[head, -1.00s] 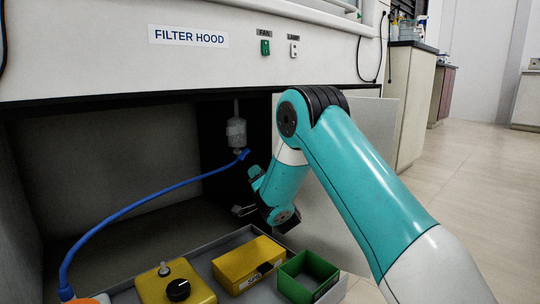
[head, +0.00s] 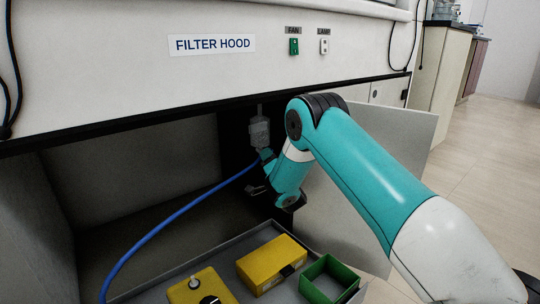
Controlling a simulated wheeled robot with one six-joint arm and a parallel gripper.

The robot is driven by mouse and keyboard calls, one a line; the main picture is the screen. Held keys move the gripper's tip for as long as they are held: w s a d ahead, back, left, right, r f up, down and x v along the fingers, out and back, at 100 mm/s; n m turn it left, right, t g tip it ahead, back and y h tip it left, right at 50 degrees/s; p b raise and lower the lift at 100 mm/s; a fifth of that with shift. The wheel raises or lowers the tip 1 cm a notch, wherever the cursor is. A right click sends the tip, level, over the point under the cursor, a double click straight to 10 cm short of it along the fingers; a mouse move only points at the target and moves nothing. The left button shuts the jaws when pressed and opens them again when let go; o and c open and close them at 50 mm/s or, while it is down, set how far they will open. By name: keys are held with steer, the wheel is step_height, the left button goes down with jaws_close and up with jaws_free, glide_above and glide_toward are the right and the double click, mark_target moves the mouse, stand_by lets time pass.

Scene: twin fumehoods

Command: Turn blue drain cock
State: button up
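A clear grey trap bottle (head: 259,133) hangs upright under the filter hood, inside the open cabinet. A blue hose (head: 185,207) runs from its lower end down to the left. The blue drain cock is not clearly visible; the area under the bottle is small and partly covered by my wrist. My gripper (head: 256,189) is inside the cabinet opening, a little below the bottle in the picture. Its fingers point left and look empty, but they are too small and dark to tell how far apart they are. I cannot tell whether my wrist touches the bottle or hose.
An open cabinet door (head: 408,140) stands right, behind my arm. The cabinet's left interior is mostly clear.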

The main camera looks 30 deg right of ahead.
steer(key=shift+d, duration=0.1)
jaws_close()
steer(key=shift+f+m+b, duration=0.1)
steer(key=shift+m+b, duration=0.2)
steer(key=shift+b, duration=0.15)
steer(key=shift+s+r+m+g+h+b, duration=0.15)
steer(key=shift+m+g+b, duration=0.3)
steer(key=shift+m+b, duration=0.7)
steer(key=shift+w+m+g+h+b, duration=0.1)
steer(key=shift+m+g+b, duration=0.4)
steer(key=shift+m+b, duration=0.65)
steer(key=shift+s+r+m+g+h+b, duration=0.15)
steer(key=shift+m+g+b, duration=0.3)
steer(key=shift+m+b, duration=0.7)
steer(key=shift+w+f+m, duration=0.1)
steer(key=shift+m, duration=0.25)
